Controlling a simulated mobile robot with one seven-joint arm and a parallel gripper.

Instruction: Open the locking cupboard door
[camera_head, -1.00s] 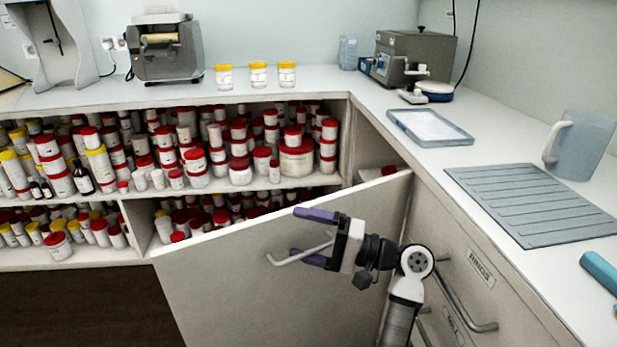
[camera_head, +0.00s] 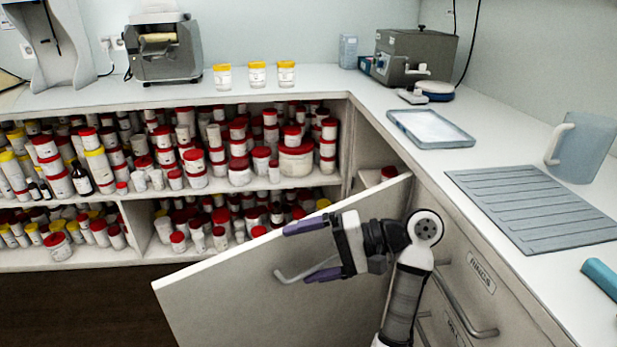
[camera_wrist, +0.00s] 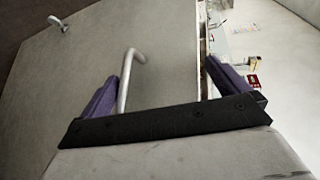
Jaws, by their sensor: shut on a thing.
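The pale grey cupboard door (camera_head: 235,290) is partly open, angled out from the shelves at the lower right. Its bent metal handle (camera_head: 288,277) shows on the front face and in the wrist view (camera_wrist: 128,75). My gripper (camera_head: 298,253) is at the door's upper part with its purple fingers well apart. In the wrist view, one finger lies beside the handle and the other lies past the door's edge (camera_wrist: 198,55), so door and handle are between them. Exact contact is hidden. A small metal fitting (camera_wrist: 58,23) sits on the door's far part.
Shelves full of red- and yellow-lidded jars (camera_head: 240,160) stand behind the door. Drawers with bar handles (camera_head: 465,308) are close at the right, below the counter (camera_head: 500,150). Dark floor (camera_head: 80,310) is clear at lower left.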

